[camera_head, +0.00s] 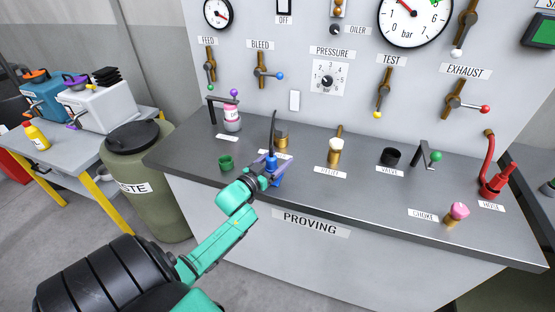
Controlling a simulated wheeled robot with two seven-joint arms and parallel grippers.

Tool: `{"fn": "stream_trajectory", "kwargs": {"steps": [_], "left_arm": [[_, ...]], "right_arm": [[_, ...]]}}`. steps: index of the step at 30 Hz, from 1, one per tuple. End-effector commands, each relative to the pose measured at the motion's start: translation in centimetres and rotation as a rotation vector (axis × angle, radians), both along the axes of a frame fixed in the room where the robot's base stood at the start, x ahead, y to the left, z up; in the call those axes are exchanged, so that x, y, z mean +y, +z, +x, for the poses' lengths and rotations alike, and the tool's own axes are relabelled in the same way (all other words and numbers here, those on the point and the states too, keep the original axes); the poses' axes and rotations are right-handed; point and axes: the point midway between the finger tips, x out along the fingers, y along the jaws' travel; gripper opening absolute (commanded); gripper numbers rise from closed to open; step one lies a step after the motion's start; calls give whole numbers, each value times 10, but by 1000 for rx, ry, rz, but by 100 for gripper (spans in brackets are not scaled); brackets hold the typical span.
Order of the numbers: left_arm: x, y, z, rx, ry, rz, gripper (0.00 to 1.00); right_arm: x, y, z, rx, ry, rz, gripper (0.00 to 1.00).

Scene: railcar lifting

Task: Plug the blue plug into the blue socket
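The blue plug (271,161) is upright at the front middle of the grey bench top, with a dark cable rising from its top. My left gripper (270,173) is right at the plug, its fingers overlapping the plug's lower part. The fingers are too small and covered to tell whether they are closed on it. I cannot make out a blue socket; the plug's lower end and the surface under it are hidden by the gripper. My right gripper is not in view.
Around the plug stand a green cup (226,162), a brass fitting (281,140), a white-topped relief fitting (335,150) and a black valve ring (391,156). A red hose fitting (495,182) and pink-topped choke (457,213) are at right. The panel with levers rises behind.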

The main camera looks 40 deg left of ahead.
Motion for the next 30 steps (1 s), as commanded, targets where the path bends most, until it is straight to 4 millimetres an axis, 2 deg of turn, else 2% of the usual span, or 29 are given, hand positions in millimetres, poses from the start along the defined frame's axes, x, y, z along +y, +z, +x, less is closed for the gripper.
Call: {"fn": "stream_trajectory", "kwargs": {"steps": [7,11,17,24,27,30], "left_arm": [[0,-1,-2,2,0,0,78],[0,-2,-13,3,0,-1,78],[-1,-3,-54,4,0,-2,78],[-1,-4,-115,5,1,0,78],[-1,-3,-134,4,1,-1,78],[-1,-1,-144,0,0,0,78]], "right_arm": [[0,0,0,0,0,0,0],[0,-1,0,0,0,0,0],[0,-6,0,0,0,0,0],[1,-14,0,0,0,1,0],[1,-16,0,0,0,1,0],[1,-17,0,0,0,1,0]]}}
